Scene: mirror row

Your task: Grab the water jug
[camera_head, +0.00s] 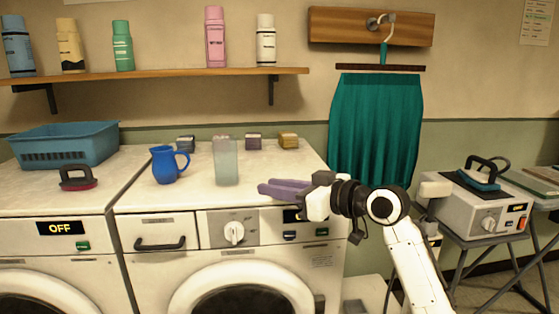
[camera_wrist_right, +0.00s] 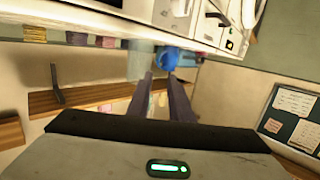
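A blue jug with a handle on its right (camera_head: 167,165) stands upright on the white top of the middle washing machine in the head view. It also shows in the right wrist view (camera_wrist_right: 180,57), beyond the fingertips. My right gripper (camera_head: 270,189) reaches in from the right over the machine's front right part, with purple fingers pointing left. It is apart from the jug. In the right wrist view, its two fingers (camera_wrist_right: 161,85) stand apart with nothing between them, so it is open. My left gripper is not in view.
A tall translucent container (camera_head: 225,162) stands between the jug and my right gripper. Small boxes (camera_head: 253,142) line the back. A bottle shelf (camera_head: 160,74) hangs above.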

